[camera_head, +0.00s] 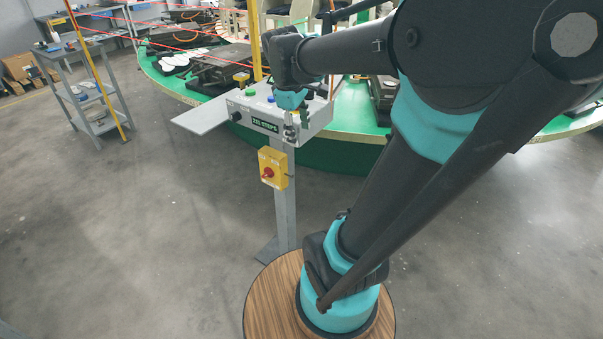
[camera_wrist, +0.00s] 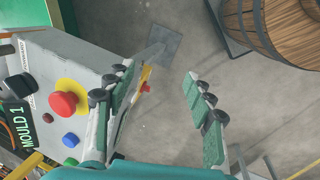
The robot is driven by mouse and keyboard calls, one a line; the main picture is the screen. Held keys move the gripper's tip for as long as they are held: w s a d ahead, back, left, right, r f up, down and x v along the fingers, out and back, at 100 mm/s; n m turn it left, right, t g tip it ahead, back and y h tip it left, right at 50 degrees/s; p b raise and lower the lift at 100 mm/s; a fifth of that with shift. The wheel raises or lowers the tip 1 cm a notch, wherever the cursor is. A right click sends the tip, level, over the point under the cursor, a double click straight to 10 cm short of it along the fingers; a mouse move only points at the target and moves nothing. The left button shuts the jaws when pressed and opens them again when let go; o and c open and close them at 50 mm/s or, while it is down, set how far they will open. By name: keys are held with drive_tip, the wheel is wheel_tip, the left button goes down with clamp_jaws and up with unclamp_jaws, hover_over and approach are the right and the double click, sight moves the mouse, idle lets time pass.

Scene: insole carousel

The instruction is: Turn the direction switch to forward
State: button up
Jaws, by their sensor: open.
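The grey control box (camera_head: 312,123) stands on a post, with a green label reading "225 STEPS" on its front. A black knob (camera_head: 236,116) sits at the front's left end; I cannot tell whether it is the direction switch or which way it points. My gripper (camera_head: 291,130) is open and empty at the box's right part. In the wrist view my gripper (camera_wrist: 156,82) has its fingers apart, with floor between them. The left finger overlaps the box's edge. The panel there shows a red mushroom button (camera_wrist: 63,104) on yellow, a blue button (camera_wrist: 71,139) and a dark round control (camera_wrist: 18,87).
A yellow box with a red rotary handle (camera_head: 267,173) is on the post below. A grey shelf (camera_head: 203,115) juts left. The green carousel (camera_head: 350,110) lies behind. A trolley (camera_head: 85,92) stands far left. Floor at left front is clear.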

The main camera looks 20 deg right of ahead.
drive_tip(key=s+a+f+m+t+y, duration=0.1)
drive_tip(key=s+f+m, duration=0.3)
drive_tip(key=f, duration=0.5)
drive_tip(key=shift+s+a, duration=0.35)
drive_tip(key=shift+s, duration=0.15)
drive_tip(key=s+a+f+m+t+y, duration=0.1)
drive_tip(key=s+f+m, duration=0.4)
drive_tip(key=s+f, duration=0.1)
drive_tip(key=shift+a+f+t, duration=0.25)
drive_tip(key=shift+f+t, duration=0.05)
drive_tip(key=shift+f, duration=0.55)
idle(0.7)
